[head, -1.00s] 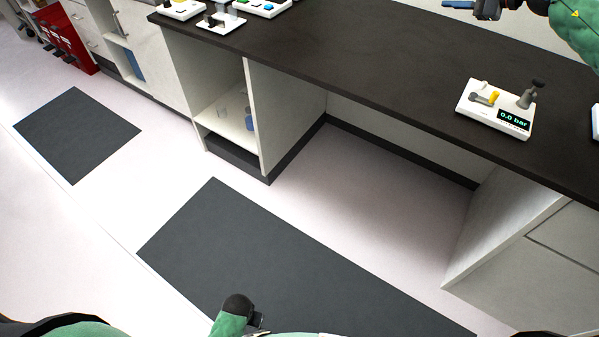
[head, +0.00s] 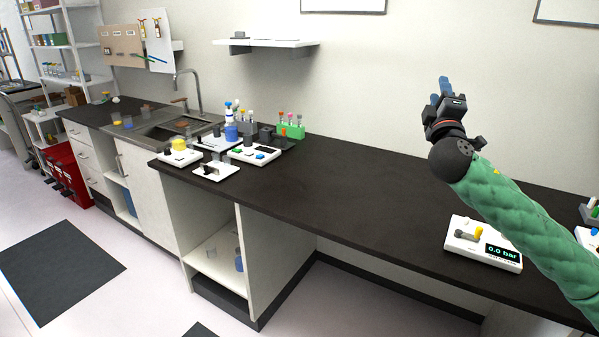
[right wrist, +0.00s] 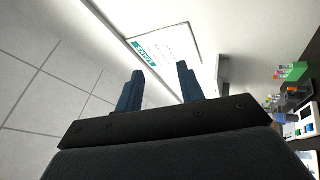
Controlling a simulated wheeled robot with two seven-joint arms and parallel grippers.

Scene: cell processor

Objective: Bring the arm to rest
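My right arm, in a green padded sleeve, reaches in from the right of the head view and is raised above the dark bench (head: 345,190). Its right gripper (head: 440,92) points upward in front of the pale wall. The two blue fingers also show in the right wrist view (right wrist: 160,85), standing apart with nothing between them. They touch nothing. My left arm and gripper are out of view.
Small devices and a green tube rack (head: 291,130) stand at the bench's left end. A wall shelf (head: 265,43) hangs behind. The middle bench top is clear.

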